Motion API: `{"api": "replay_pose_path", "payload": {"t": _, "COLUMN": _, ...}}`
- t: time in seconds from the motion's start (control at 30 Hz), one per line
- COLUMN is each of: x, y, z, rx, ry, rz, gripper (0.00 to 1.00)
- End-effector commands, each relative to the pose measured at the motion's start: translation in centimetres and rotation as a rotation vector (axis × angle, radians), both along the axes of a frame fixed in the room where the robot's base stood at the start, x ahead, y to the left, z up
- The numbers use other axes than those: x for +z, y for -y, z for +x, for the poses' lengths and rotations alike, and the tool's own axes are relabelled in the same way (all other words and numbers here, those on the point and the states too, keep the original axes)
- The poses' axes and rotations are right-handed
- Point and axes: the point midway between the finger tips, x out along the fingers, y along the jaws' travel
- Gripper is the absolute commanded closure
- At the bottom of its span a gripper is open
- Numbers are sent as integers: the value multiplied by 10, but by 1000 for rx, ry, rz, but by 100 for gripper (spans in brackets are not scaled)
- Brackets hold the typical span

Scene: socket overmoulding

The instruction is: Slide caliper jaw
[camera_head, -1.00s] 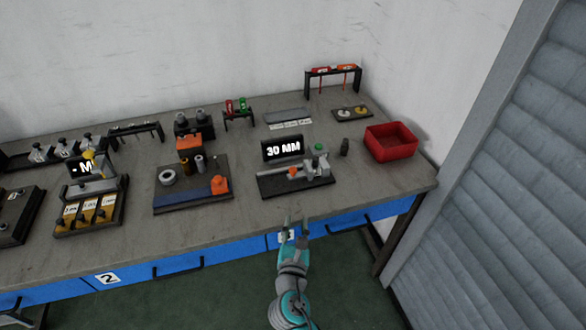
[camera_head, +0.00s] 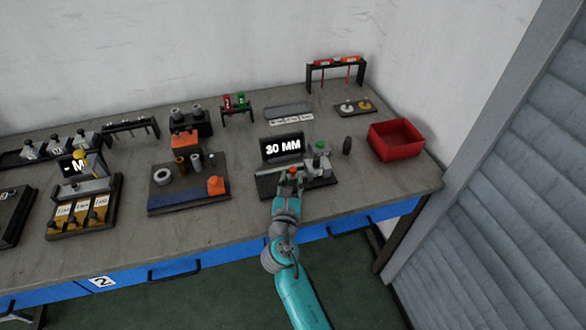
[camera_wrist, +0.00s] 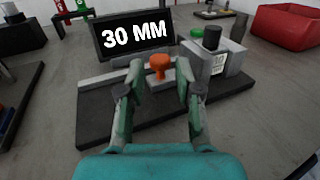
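The caliper station is a dark base (camera_wrist: 98,132) with a grey rail, standing on the bench near its front edge. An orange knob (camera_wrist: 159,65) sits on the sliding jaw on the rail; it also shows in the head view (camera_head: 292,170). A grey block (camera_wrist: 222,62) with a small label and a black cylinder on top stands to its right. A display (camera_head: 282,147) behind reads 30 MM. My gripper (camera_wrist: 158,92) is open, its two fingers on either side of the knob and slightly short of it in the wrist view. Contact with the knob is not visible.
A red bin (camera_head: 396,140) stands right of the station, with a small dark cylinder (camera_head: 347,146) between them. Bench surface is clear in front of the bin.

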Motion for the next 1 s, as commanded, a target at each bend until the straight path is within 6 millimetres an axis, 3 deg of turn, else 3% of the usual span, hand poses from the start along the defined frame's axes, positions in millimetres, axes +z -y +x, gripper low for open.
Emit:
{"api": "replay_pose_path", "payload": {"t": 0.1, "x": 1, "y": 2, "z": 20, "rx": -1, "ry": 0, "rz": 1, "gripper": 66}}
{"api": "replay_pose_path", "payload": {"t": 0.3, "x": 0, "y": 3, "z": 40, "rx": 0, "ry": 0, "rz": 1, "gripper": 66}}
{"api": "replay_pose_path", "payload": {"t": 0.67, "x": 0, "y": 4, "z": 45, "rx": 1, "ry": 0, "rz": 1, "gripper": 66}}
{"api": "replay_pose_path", "payload": {"t": 0.7, "x": 0, "y": 4, "z": 45, "rx": 1, "ry": 0, "rz": 1, "gripper": 69}}
{"api": "replay_pose_path", "payload": {"t": 0.83, "x": 0, "y": 4, "z": 45, "rx": 1, "ry": 0, "rz": 1, "gripper": 100}}
{"api": "replay_pose_path", "payload": {"t": 1.0, "x": 0, "y": 4, "z": 45, "rx": 1, "ry": 0, "rz": 1, "gripper": 100}}
